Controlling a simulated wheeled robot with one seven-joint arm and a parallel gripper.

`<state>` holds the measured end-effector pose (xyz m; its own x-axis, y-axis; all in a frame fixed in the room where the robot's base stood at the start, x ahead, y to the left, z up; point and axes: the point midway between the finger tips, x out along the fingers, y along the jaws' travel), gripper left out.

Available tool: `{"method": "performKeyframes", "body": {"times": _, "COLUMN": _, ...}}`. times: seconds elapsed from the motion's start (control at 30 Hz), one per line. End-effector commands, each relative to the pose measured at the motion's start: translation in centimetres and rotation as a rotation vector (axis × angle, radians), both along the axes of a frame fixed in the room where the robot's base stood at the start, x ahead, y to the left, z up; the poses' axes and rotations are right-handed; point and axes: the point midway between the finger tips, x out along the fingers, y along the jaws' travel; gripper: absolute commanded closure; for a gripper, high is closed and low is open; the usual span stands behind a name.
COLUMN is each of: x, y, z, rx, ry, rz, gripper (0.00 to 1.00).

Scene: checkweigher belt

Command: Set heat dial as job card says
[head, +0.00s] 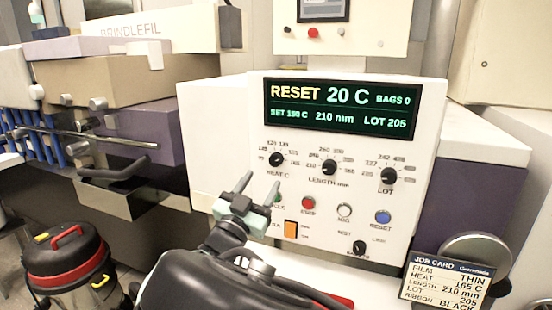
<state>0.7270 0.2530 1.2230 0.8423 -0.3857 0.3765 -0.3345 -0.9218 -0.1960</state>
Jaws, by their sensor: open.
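The heat dial (276,159) is a black knob marked HEAT C at the left of the white control panel (428,130). Its pointer direction is too small to read surely. The display (340,108) reads RESET, 20 C, BAGS 0, SET 150 C or similar, 210 mm, LOT 205. The job card (447,283) at lower right lists film THIN, heat 165 C, length 210 mm, lot 205, ribbon BLACK. My gripper (246,184) is open and empty, with its fingers pointing up, below and left of the heat dial. It looks apart from the dial.
The length dial (329,167) and lot dial (388,175) sit to the right. Below are a red button (308,203), a white button (344,210), a blue button (381,216), an orange switch (291,229) and a small black knob (360,247). A vacuum cleaner (66,265) stands at lower left.

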Motion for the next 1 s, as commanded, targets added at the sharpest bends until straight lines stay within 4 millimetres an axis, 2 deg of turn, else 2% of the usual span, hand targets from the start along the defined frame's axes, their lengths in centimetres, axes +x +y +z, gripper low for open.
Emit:
{"method": "performKeyframes", "body": {"times": 0.1, "x": 2.1, "y": -1.0, "z": 1.3, "rx": -0.002, "ry": 0.0, "rz": -0.002, "gripper": 0.48}}
{"method": "performKeyframes", "body": {"times": 0.3, "x": 4.4, "y": -2.0, "z": 2.2, "rx": -0.002, "ry": 0.001, "rz": -0.001, "gripper": 0.48}}
{"method": "performKeyframes", "body": {"times": 0.5, "x": 5.3, "y": -2.4, "z": 2.4, "rx": -0.001, "ry": 0.001, "rz": 0.001, "gripper": 0.48}}
{"method": "performKeyframes", "body": {"times": 0.73, "x": 5.3, "y": -2.4, "z": 2.3, "rx": -0.001, "ry": 0.001, "rz": 0.001, "gripper": 0.48}}
{"method": "performKeyframes", "body": {"times": 0.77, "x": 5.3, "y": -2.4, "z": 2.3, "rx": 0.0, "ry": 0.001, "rz": 0.001, "gripper": 0.51}}
{"method": "performKeyframes", "body": {"times": 0.9, "x": 5.3, "y": -2.4, "z": 2.3, "rx": -0.001, "ry": 0.001, "rz": 0.001, "gripper": 0.9}}
{"method": "performKeyframes", "body": {"times": 0.93, "x": 5.3, "y": -2.4, "z": 2.3, "rx": -0.001, "ry": 0.001, "rz": 0.001, "gripper": 0.93}}
{"method": "performKeyframes", "body": {"times": 1.0, "x": 5.3, "y": -2.4, "z": 2.3, "rx": 0.0, "ry": 0.001, "rz": 0.001, "gripper": 0.93}}
